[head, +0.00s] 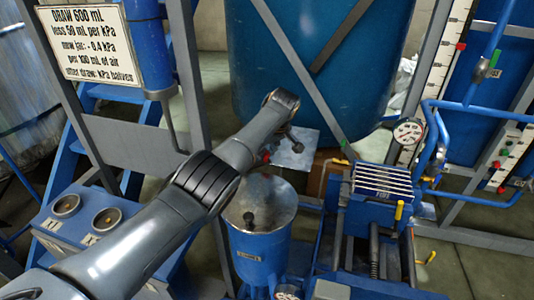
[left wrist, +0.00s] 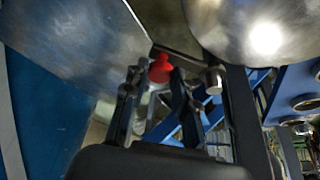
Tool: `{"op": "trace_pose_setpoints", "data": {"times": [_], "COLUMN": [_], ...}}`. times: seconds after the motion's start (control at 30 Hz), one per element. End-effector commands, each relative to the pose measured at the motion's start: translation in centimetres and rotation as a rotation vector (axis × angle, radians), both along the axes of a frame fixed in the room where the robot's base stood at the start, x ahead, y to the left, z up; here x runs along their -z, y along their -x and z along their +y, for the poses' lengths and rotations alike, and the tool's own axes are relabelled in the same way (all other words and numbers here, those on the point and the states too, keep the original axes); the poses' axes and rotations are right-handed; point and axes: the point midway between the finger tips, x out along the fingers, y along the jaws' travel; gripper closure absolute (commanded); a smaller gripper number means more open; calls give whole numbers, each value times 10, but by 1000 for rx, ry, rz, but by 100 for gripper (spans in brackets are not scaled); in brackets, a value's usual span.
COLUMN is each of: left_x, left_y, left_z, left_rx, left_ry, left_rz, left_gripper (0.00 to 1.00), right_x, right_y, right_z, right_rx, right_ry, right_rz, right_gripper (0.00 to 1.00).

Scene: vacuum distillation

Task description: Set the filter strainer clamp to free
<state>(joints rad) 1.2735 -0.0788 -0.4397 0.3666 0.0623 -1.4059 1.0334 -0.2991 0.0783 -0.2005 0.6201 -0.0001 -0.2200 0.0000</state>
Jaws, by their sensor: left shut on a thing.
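A blue vessel (head: 258,250) with a round metal lid (head: 262,195), seemingly the filter strainer, stands at the lower middle of the head view. A red knob (head: 265,157) shows just behind the lid, partly hidden by my left arm. In the left wrist view, the red knob (left wrist: 160,68) sits between the fingertips of my left gripper (left wrist: 157,80), which is shut on it. The shiny lid (left wrist: 250,30) is close beside it at upper right. In the head view, my left gripper is mostly hidden by its arm. The clamp's exact position is unclear. My right gripper is not in view.
A grey metal plate (head: 297,150) lies just beyond the gripper. A large blue tank (head: 320,60) stands behind it. To the right are a plate stack (head: 383,185), a pressure gauge (head: 408,131) and blue pipes. A two-dial panel (head: 85,222) stands at left.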

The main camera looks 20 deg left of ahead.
Motion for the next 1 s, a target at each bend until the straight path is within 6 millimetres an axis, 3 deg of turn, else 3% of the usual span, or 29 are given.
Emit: {"op": "trace_pose_setpoints", "data": {"times": [0.37, 0.4, 0.5, 1.0], "left_x": [-1, -1, -1, -10], "left_y": [-1, -1, -1, 2], "left_z": [1, 1, 1, -3], "left_rx": [-3, -3, -3, -2], "left_ry": [-1, -1, -1, 0], "left_rz": [-3, -3, -3, -3], "left_gripper": [100, 69, 50, 50], "right_x": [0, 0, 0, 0], "right_y": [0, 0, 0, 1], "right_z": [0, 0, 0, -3], "right_rx": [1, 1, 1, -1], "right_ry": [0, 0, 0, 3], "right_rz": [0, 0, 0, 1], "right_gripper": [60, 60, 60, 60]}}
